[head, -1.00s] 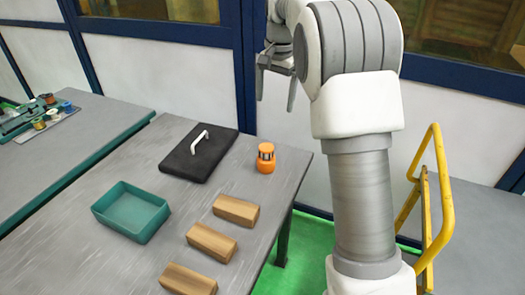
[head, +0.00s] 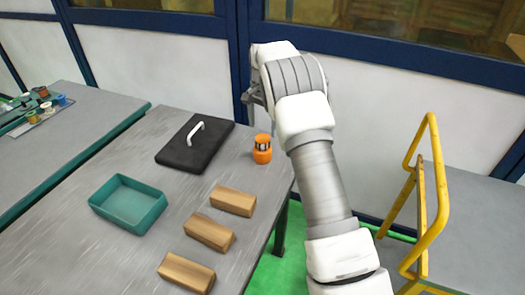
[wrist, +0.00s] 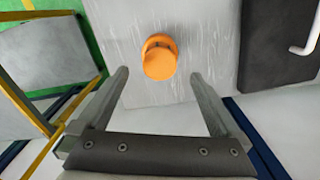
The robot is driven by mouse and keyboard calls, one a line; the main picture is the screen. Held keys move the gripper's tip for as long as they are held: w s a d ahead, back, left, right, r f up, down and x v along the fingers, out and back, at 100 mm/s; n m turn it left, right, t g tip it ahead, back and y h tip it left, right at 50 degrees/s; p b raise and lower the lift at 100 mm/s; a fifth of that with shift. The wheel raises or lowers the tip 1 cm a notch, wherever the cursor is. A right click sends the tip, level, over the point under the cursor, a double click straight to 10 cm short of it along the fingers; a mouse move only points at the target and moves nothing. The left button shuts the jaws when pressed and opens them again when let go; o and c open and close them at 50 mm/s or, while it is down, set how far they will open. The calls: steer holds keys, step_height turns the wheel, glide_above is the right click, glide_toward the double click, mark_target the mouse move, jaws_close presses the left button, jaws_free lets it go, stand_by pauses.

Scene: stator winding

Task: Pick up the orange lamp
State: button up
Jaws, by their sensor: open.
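The orange lamp (head: 262,150) stands upright on the grey table, near its far right corner. It has a dark band below its orange cap. In the wrist view the lamp (wrist: 160,58) is seen from above, beyond the fingertips and roughly midway between them. My gripper (wrist: 160,75) is open and empty, with its two fingers apart. In the head view my gripper (head: 246,104) is partly hidden by my arm and hangs above and behind the lamp. Nothing touches the lamp except the table.
A black board with a white handle (head: 194,146) lies left of the lamp. A teal tray (head: 128,204) and several wooden blocks (head: 209,232) are on the table (head: 95,255). A yellow railing (head: 441,190) stands at the right. A second bench (head: 75,140) is at the left.

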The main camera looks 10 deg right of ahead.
mark_target(263, 146)
step_height(263, 146, down, 9)
steer(key=shift+s+f, duration=0.1)
stand_by(0.4)
steer(key=shift+c, duration=0.2)
steer(key=c, duration=1.4)
